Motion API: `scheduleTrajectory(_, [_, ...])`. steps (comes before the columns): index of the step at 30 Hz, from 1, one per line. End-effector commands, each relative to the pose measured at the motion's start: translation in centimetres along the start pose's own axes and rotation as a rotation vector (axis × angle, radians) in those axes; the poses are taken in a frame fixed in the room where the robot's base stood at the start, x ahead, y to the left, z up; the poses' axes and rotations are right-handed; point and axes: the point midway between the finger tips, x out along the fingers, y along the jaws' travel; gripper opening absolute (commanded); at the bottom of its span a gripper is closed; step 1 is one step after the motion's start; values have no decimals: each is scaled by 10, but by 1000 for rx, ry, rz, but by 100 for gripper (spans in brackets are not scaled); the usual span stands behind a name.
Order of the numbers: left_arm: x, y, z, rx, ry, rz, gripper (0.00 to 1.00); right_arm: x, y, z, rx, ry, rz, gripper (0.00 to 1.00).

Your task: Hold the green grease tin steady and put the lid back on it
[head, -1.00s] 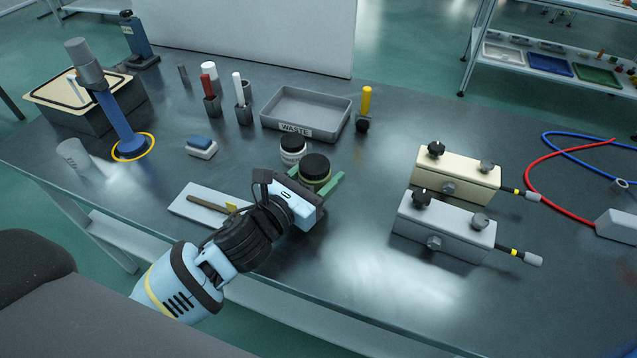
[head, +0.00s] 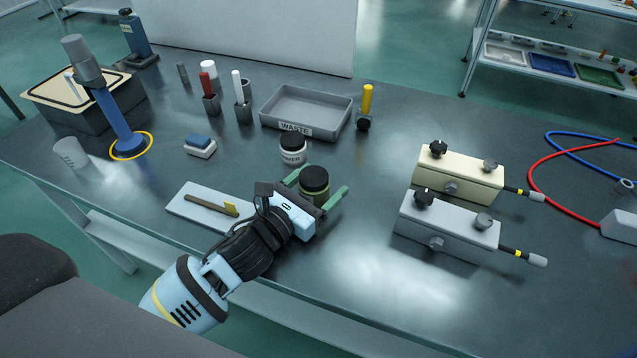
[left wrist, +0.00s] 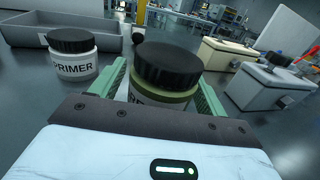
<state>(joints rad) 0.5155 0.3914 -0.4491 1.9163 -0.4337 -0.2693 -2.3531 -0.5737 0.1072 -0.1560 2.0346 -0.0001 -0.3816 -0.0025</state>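The green grease tin (head: 314,194) stands upright near the front of the bench, with a black lid (head: 314,178) on top. The tin's olive band (left wrist: 165,97) and the lid (left wrist: 168,64) also show in the left wrist view. My left gripper (head: 316,190) has its two green fingers on either side of the tin's body, below the lid, and appears shut on it. Its palm hides the lower part of the tin. Whether the lid is fully seated cannot be told. My right gripper is not in view.
A white primer jar (head: 292,154) with a black lid stands just behind the tin. The grey waste tray (head: 341,123) is farther back. A pale board (head: 185,206) with a brush lies to the left; two boxes (head: 448,228) (head: 460,178) stand right. Front-centre bench is clear.

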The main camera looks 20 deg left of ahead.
Motion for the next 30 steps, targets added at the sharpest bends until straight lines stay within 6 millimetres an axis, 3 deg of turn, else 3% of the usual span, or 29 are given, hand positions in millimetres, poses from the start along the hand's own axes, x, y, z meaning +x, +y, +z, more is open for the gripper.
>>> scheduleTrajectory(10, [-6, 0, 3, 0, 2, 0, 75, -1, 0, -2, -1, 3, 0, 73])
scheduleTrajectory(24, [-88, 0, 1, -2, 4, 0, 75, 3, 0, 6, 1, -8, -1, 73])
scheduleTrajectory(30, [-111, 0, 2, -1, 3, 1, 75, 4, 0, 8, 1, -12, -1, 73])
